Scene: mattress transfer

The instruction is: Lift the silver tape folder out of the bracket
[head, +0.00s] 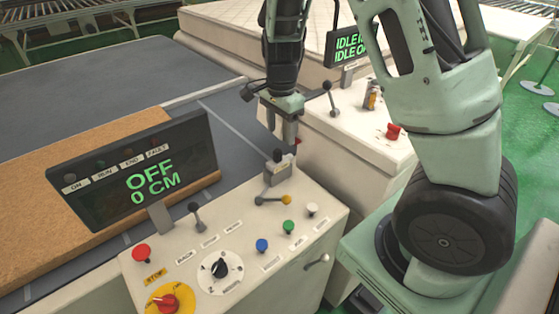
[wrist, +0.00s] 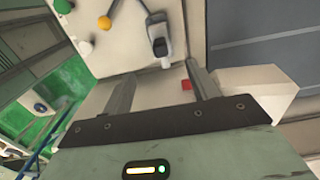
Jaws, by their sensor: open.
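A small silver-grey piece with a dark top, which looks like the tape folder (head: 278,158), stands at the far corner of the control console. It sits in a pale grey bracket (head: 276,177). In the wrist view the folder (wrist: 160,45) lies just beyond the fingertips, near the gap between them. My gripper (head: 287,140) points down above and slightly behind the folder in the head view. In the wrist view my gripper (wrist: 160,78) has its two fingers spread, with nothing held between them. I cannot tell the exact gap between fingertips and folder.
The console (head: 325,213) carries a yellow-knobbed lever (head: 285,200), several buttons and a display (head: 135,170) reading OFF, 0 CM. A second console (head: 375,150) with a red button (head: 393,131) stands behind. A dark conveyor (head: 120,75) lies left.

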